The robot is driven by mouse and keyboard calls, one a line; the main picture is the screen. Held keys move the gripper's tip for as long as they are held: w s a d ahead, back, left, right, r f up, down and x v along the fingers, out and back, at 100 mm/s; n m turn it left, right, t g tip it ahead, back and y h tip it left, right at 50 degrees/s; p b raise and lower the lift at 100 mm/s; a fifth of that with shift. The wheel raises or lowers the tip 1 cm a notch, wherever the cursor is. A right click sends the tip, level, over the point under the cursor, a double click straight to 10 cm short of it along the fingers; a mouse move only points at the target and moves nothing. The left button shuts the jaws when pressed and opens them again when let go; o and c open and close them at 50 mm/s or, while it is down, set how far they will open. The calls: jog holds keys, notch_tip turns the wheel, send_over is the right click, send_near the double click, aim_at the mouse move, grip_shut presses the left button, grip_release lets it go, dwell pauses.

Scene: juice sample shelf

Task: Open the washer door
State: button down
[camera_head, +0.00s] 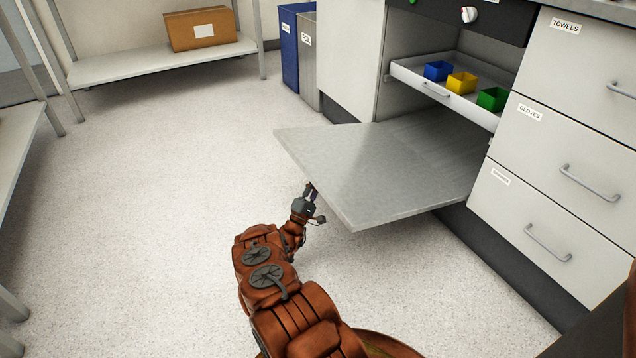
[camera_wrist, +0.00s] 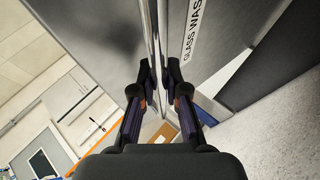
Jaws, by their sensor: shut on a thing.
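The washer door (camera_head: 385,165) is a grey panel folded down and out from the counter front, lying about level above the floor. In the wrist view its outer face (camera_wrist: 225,45) bears a label (camera_wrist: 193,28) partly reading "GLASS WAS". My gripper (camera_head: 312,190) is at the door's outer left edge, partly hidden beneath it. In the wrist view my gripper (camera_wrist: 160,80) has its fingertips closed on a thin metallic bar, seemingly the door handle (camera_wrist: 153,25). The handle is hidden under the door in the head view.
Above the door, a pulled-out tray (camera_head: 450,100) holds blue, yellow and green bins. Drawers (camera_head: 555,170) stand to the right. Bins (camera_head: 298,50) and a shelf with a cardboard box (camera_head: 200,29) are at the back. Floor left of the door is clear.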

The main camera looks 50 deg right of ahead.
jog(key=shift+s, duration=0.15)
jog(key=c, duration=1.2)
grip_release()
jog(key=shift+s+a+f, duration=0.15)
jog(key=shift+a+f, duration=0.15)
jog(key=shift+a, duration=2.1)
jog(key=shift+s+a+f, duration=0.15)
jog(key=shift+a+f, duration=0.15)
jog(key=shift+a, duration=2.05)
jog(key=shift+s+a+f, duration=0.15)
jog(key=shift+a+f, duration=0.15)
jog(key=shift+a, duration=2.1)
